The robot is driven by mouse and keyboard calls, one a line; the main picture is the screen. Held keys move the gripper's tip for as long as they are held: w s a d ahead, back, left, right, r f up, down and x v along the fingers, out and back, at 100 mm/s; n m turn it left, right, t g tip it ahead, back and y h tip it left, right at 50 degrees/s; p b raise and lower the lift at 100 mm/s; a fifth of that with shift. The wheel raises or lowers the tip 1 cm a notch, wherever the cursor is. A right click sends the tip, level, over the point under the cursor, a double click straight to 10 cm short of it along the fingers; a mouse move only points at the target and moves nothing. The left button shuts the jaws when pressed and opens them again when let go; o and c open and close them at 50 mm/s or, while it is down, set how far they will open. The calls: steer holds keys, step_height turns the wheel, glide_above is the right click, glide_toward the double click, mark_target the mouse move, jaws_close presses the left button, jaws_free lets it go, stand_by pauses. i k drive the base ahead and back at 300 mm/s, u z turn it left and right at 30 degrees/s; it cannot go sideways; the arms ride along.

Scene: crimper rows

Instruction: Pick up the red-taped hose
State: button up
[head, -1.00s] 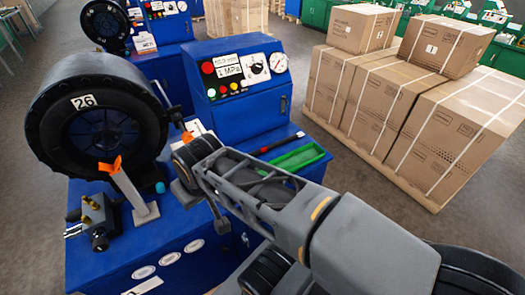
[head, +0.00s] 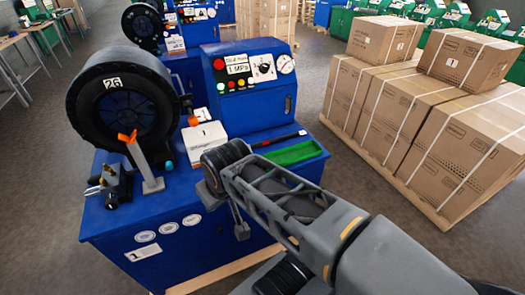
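No hose with red tape can be made out for sure. A thin dark rod with red on it (head: 279,140) lies on the blue machine's bench, behind a green tray (head: 296,153); it is too small to tell what it is. My arm reaches in from the lower right and bends down at its wrist. My gripper (head: 241,231) appears to hang at its end, in front of the bench edge and apart from the rod. Its fingers are too unclear to tell open from shut.
A blue bench (head: 110,225) carries a round black crimper head marked 26 (head: 160,108), an orange-tipped grey post (head: 145,165), a brass-and-black fitting (head: 112,187) and a white box (head: 203,140). A blue control box (head: 250,108) stands behind. Strapped cartons (head: 455,130) fill the right. Grey floor lies between.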

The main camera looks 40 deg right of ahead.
mark_target(285, 137)
steer(key=z, duration=2.9)
steer(key=i, duration=3.5)
steer(key=u, duration=1.6)
steer(key=i, duration=0.95)
steer(key=u, duration=3.95)
steer(key=i, duration=0.15)
steer(key=z, duration=0.15)
